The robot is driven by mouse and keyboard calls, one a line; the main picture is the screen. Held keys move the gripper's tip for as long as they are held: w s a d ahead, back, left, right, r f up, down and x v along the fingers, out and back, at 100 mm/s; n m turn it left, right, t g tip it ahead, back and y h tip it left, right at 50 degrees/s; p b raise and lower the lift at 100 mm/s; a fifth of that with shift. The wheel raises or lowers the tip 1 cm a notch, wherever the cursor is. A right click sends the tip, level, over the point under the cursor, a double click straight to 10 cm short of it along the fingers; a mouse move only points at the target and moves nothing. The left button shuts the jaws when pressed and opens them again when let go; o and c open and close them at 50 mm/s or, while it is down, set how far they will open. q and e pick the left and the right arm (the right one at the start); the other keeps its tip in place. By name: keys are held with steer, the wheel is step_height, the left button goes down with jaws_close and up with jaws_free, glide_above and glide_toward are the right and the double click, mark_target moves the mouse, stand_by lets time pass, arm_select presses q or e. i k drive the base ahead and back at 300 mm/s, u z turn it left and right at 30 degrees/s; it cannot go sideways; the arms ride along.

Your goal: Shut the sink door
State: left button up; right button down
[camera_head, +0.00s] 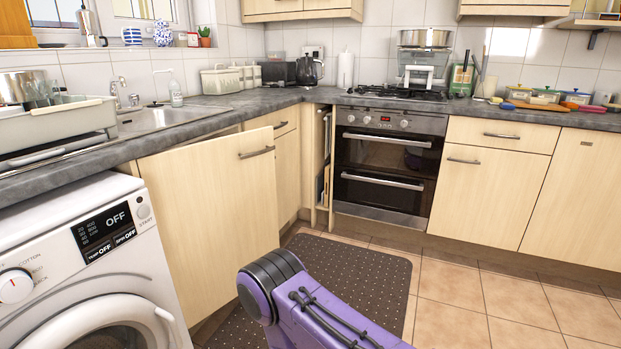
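The sink door (212,215) is a pale wood panel under the sink (160,118), just right of the washing machine. It stands ajar, with its right edge swung out from the cabinet front and a gap showing along its top under the worktop. Its metal handle (257,152) is near the top right corner. A purple arm link of mine comes in from the bottom right, in front of the mat, and ends short of the door in the picture. Neither gripper shows.
The white washing machine (95,265) stands left of the door. A dark dotted mat (360,270) lies on the tiled floor (505,315). A narrow cupboard (325,165) beside the oven (388,165) is open. The tiled floor at right is clear.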

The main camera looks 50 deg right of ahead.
mark_target(215, 204)
steer(key=z, duration=0.45)
steer(key=k, duration=1.05)
steer(key=z, duration=1.1)
steer(key=i, duration=1.7)
steer(key=u, duration=0.55)
